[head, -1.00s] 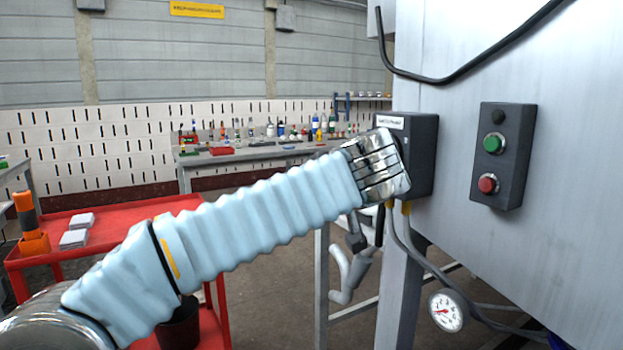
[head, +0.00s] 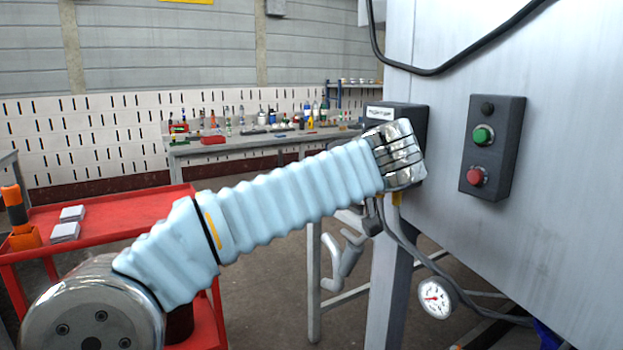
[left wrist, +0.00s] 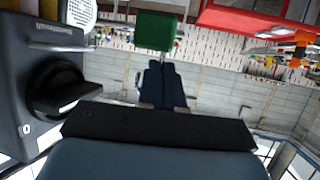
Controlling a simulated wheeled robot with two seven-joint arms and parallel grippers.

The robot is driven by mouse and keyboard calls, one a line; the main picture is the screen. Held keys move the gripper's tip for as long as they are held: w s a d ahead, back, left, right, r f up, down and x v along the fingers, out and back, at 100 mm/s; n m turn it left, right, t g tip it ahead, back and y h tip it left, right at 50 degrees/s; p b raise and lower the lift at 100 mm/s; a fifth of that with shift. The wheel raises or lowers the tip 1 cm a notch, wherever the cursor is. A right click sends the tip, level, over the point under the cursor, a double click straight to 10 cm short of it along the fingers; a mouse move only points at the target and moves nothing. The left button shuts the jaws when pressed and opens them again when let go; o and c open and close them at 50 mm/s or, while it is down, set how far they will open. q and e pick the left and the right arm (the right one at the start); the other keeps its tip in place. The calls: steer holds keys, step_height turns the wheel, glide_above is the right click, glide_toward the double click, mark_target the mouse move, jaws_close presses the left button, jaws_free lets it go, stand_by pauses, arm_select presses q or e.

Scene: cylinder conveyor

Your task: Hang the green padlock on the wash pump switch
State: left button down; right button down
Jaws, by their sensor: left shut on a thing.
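The green padlock (left wrist: 155,32) shows in the left wrist view, held at the tips of my left gripper (left wrist: 162,64). The dark fingers are shut on it; the exact grip on its shackle is hard to make out. The dark switch box (left wrist: 30,95) stands to the left there, with a black rotary knob (left wrist: 68,90) facing the fingers. The padlock and knob are apart in that picture. In the head view, my wrist covers much of the switch box (head: 415,117); the padlock and fingertips are hidden. My right gripper is out of view.
A grey cabinet wall (head: 560,180) fills the right side, with a green and red button box (head: 492,148). A gauge (head: 436,298) and cables hang below the switch box. A red cart (head: 120,218) stands at left, a cluttered workbench (head: 250,140) behind.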

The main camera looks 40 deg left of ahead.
arm_select(q)
steer(key=shift+w+d, duration=0.35)
steer(key=shift+w, duration=0.45)
steer(key=shift+w+d, duration=0.3)
steer(key=shift+w, duration=0.45)
steer(key=shift+w+d, duration=0.35)
steer(key=shift+w, duration=0.45)
steer(key=shift+w, duration=0.1)
steer(key=w, duration=0.1)
steer(key=w+d, duration=0.1)
steer(key=w, duration=0.1)
steer(key=shift+w+d+r, duration=0.1)
steer(key=shift+w+d, duration=0.05)
steer(key=shift+d, duration=0.1)
steer(key=shift+w+d+r, duration=0.1)
steer(key=shift+w+d, duration=0.05)
steer(key=shift+w, duration=0.05)
stand_by(0.6)
steer(key=shift+f, duration=0.2)
